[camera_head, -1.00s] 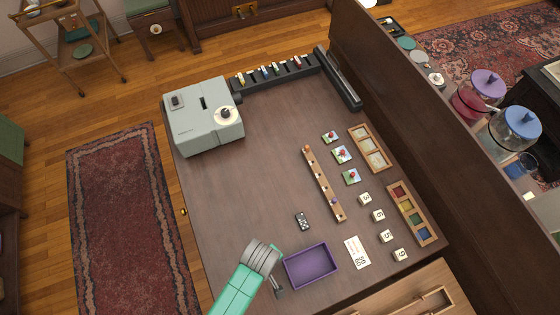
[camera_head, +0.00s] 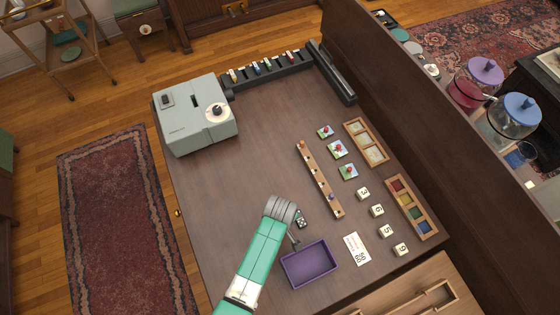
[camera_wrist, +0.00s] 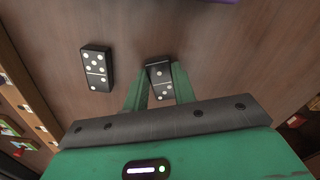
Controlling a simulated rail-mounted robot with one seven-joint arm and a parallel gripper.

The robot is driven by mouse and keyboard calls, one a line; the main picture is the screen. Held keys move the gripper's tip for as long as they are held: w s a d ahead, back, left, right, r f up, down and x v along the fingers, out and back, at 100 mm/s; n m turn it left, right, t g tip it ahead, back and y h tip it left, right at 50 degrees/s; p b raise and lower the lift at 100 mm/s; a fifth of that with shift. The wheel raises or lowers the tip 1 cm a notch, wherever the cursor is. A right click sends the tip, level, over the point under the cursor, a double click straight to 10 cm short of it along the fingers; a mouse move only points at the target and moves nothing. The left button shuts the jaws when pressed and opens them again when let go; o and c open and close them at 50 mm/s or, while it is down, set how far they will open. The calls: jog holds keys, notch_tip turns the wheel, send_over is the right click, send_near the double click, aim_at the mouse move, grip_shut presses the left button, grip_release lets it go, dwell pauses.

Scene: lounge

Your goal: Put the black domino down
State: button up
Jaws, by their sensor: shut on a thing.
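My gripper (camera_wrist: 160,88) is shut on a black domino (camera_wrist: 159,72) with white pips, held between its two green fingers. I cannot tell whether the held domino touches the table. A second black domino (camera_wrist: 96,68) lies flat on the brown table, beside the held one and apart from it. The lying domino also shows in the head view (camera_head: 301,218), right by the end of my arm. In the head view my gripper (camera_head: 295,244) is just above the purple tray's far edge in the picture, and the held domino is not clear there.
The purple tray (camera_head: 309,264) is close below my gripper in the picture. A wooden peg strip (camera_head: 320,180), number tiles (camera_head: 377,211) and a white card (camera_head: 356,248) are to the right. A grey machine (camera_head: 195,115) stands at the back left. The table's middle left is clear.

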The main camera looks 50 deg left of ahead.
jog(key=shift+f, duration=0.1)
jog(key=o, duration=0.9)
jog(key=shift+o, duration=0.2)
notch_tip(320, 180, up, 12)
jog(key=p, duration=0.2)
jog(key=shift+r+p, duration=0.2)
jog(key=shift+p, duration=0.2)
jog(key=shift+w, duration=0.1)
